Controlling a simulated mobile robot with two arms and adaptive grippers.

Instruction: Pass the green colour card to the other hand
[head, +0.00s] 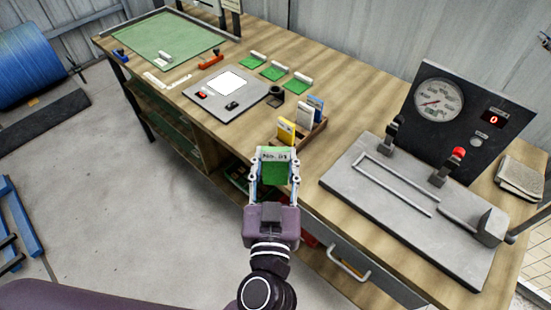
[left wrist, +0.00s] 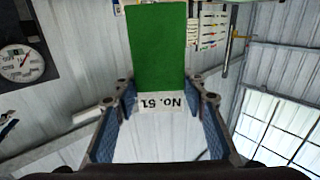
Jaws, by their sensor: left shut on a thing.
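The green colour card (head: 275,172) is between the fingers of my left gripper (head: 274,166), which is shut on it. A white strip marked "No. 51" runs along one end of the card. The card also shows in the left wrist view (left wrist: 158,48), with the strip nearest the palm and the green part extending out beyond the left gripper's fingertips (left wrist: 160,95). In the head view the gripper and card are in front of the bench's near edge. My right gripper is in neither view.
A wooden card holder (head: 307,130) with yellow, white and blue cards stands just beyond my left gripper. A test machine with a gauge (head: 437,97) fills the right of the bench. Several green swatches (head: 273,72), a grey panel (head: 210,96) and a green mat (head: 150,42) lie farther back.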

